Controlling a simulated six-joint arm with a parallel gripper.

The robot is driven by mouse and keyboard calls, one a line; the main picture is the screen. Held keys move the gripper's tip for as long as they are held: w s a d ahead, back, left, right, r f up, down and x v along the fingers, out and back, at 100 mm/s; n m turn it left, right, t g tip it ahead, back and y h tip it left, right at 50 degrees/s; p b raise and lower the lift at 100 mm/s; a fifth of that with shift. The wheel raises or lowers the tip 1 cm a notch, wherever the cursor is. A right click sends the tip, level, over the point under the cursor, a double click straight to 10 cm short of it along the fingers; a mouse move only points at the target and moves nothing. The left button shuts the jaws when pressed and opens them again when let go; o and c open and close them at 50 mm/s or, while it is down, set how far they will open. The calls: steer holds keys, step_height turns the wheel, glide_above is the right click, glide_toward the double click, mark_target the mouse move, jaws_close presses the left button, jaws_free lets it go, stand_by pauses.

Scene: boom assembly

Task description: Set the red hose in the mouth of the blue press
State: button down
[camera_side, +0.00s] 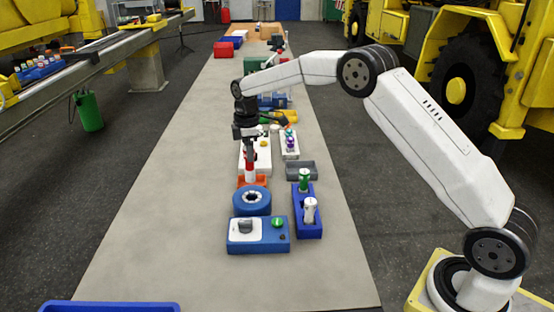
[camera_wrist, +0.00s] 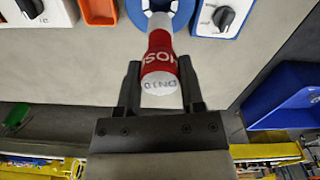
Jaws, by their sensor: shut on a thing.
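The red hose (camera_side: 249,172) is a short upright piece with a red middle band and white ends. My gripper (camera_side: 249,155) is shut on it near its upper end. In the wrist view the red hose (camera_wrist: 160,50) stands between the two fingers of my gripper (camera_wrist: 160,72). The blue press (camera_side: 251,202) has a round blue ring with a dark mouth. In the side view the hose's lower end is just above and behind the ring. In the wrist view it overlaps the blue press (camera_wrist: 182,8); I cannot tell whether they touch.
A control box (camera_side: 258,235) with a dial and green button stands in front of the press. An orange tray (camera_side: 242,181) lies behind it. A blue rack (camera_side: 308,230) holding green and white pieces and a grey tray (camera_side: 301,171) are on the right. The table's left side is clear.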

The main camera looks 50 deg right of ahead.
mark_target(250, 169)
steer(key=shift+f, duration=2.35)
steer(key=shift+f, duration=3.15)
stand_by(1.0)
steer(key=shift+c, duration=0.7)
jaws_free()
steer(key=shift+f, duration=0.1)
steer(key=shift+r, duration=3.6)
